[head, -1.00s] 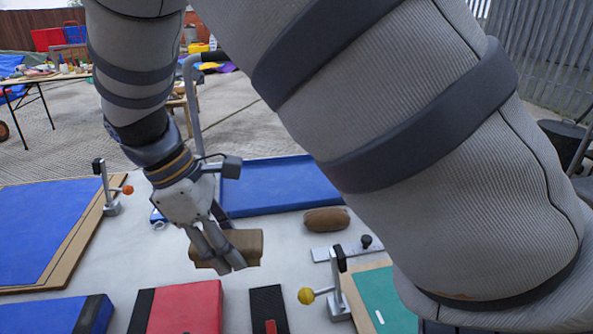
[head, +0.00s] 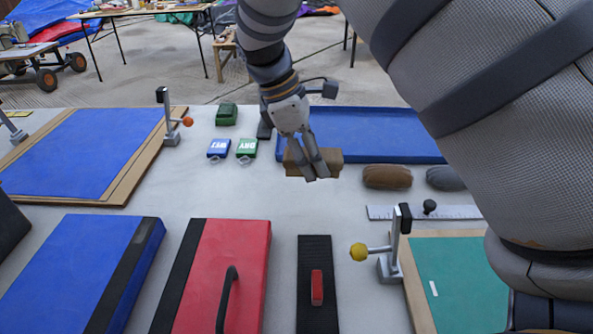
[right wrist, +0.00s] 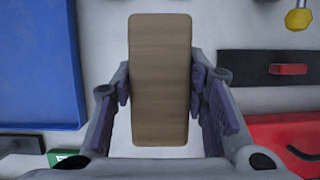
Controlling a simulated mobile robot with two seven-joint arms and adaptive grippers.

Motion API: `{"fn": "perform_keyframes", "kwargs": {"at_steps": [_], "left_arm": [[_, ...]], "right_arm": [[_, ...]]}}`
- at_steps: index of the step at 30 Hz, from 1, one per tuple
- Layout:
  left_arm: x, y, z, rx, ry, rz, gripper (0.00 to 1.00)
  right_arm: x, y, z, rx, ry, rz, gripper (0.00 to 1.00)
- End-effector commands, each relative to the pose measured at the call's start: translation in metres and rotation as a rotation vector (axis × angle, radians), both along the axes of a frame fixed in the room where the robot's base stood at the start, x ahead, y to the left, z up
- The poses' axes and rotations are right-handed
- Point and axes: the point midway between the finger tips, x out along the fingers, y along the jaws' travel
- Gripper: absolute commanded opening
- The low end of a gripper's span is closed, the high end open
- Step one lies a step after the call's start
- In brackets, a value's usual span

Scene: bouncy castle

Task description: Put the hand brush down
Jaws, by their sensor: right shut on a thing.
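The hand brush shows as a plain wooden block (head: 327,162); no bristles are visible. My right gripper (head: 313,172) points down and is shut on it. In the right wrist view the block (right wrist: 160,80) lies lengthwise between the two fingers of the gripper (right wrist: 160,100). In the head view it appears at the front left edge of the blue tray (head: 375,127). I cannot tell whether its underside touches the white tabletop (head: 190,195). My left gripper is not in view.
A red case (head: 235,265) and a black strip with a red handle (head: 317,270) lie nearer. Bare tabletop separates them.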

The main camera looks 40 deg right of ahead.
Motion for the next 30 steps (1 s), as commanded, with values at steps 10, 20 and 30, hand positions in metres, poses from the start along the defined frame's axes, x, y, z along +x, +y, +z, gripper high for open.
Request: {"fn": "perform_keyframes", "kwargs": {"at_steps": [10,20,30], "left_arm": [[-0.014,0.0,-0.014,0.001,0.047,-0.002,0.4],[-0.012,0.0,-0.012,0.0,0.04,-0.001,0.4],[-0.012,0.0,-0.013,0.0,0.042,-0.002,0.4]], "right_arm": [[0.025,-0.024,-0.046,0.0,0.004,0.0,0.1],[0.028,-0.026,-0.072,0.001,-0.002,0.0,0.1],[0.027,-0.026,-0.081,0.001,-0.001,0.0,0.1]]}}
